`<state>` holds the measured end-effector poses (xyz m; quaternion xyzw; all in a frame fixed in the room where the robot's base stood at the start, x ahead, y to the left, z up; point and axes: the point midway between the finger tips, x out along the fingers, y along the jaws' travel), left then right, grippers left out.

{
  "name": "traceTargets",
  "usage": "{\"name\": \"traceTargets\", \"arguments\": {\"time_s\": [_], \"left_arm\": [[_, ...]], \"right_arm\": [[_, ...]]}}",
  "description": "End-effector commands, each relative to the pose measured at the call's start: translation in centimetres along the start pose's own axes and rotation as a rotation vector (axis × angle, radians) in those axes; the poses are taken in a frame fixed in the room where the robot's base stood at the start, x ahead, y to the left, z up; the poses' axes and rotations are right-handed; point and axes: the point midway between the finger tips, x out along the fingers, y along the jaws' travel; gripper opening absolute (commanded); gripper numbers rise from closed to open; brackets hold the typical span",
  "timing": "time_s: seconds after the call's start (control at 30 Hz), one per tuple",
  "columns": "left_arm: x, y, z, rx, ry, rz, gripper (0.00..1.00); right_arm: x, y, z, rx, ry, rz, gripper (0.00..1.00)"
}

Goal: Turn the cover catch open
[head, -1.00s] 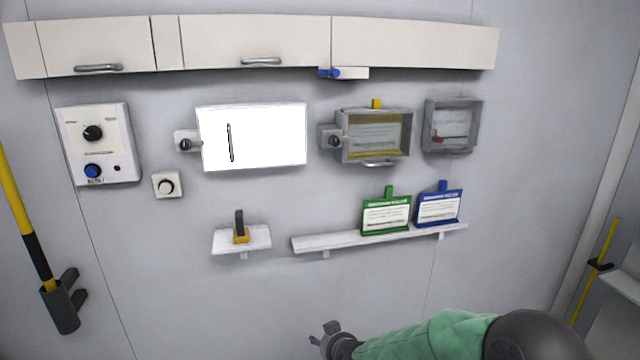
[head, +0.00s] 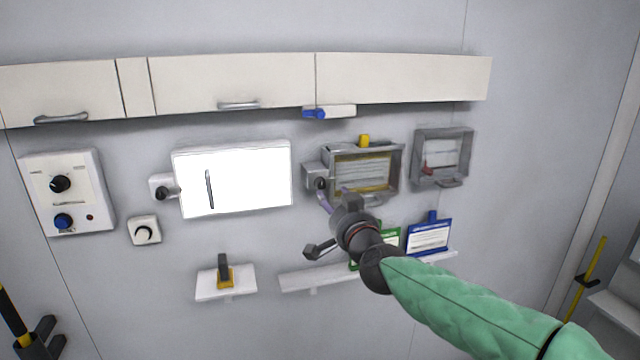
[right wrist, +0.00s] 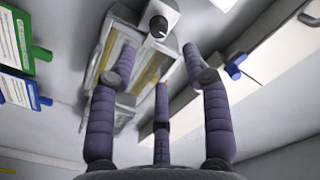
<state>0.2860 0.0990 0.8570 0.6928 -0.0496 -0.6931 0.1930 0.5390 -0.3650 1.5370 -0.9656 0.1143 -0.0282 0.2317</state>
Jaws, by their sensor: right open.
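A grey box with a clear cover (head: 398,160) is fixed to the wall, with a yellow tab on top. Its catch, a black knob (head: 320,183) on a grey block, is at the box's left side. The knob also shows at the top of the right wrist view (right wrist: 158,27). My right gripper (head: 331,203) is just below the catch and the box's lower left corner, apart from the knob. In the right wrist view its fingers (right wrist: 160,82) are spread and empty. My left gripper is not in view.
A bright white panel (head: 245,180) with a similar black knob (head: 168,191) is to the left. Cabinets (head: 230,80) run above, with a blue-handled block (head: 335,111) beneath. Green (head: 393,236) and blue (head: 430,237) cards stand below right, the green one partly hidden by my arm.

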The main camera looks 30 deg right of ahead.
Motion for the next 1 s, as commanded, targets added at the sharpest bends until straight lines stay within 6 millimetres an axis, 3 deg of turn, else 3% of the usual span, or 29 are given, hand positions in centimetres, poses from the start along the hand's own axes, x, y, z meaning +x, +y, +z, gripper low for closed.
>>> {"name": "traceTargets", "arguments": {"time_s": [0.3, 0.5, 0.7, 1.0], "left_arm": [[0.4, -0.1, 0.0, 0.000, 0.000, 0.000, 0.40], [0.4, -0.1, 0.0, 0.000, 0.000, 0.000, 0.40], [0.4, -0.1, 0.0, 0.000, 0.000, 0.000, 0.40], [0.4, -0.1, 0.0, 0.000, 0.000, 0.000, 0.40]], "right_arm": [[5.4, 0.1, 0.2, -0.001, -0.002, 0.001, 0.49], [8.0, 0.1, 0.1, -0.001, -0.001, 0.001, 0.49], [9.2, 0.0, 0.1, -0.001, -0.001, 0.000, 0.49], [9.4, 0.0, 0.1, -0.001, -0.001, 0.000, 0.49]]}}
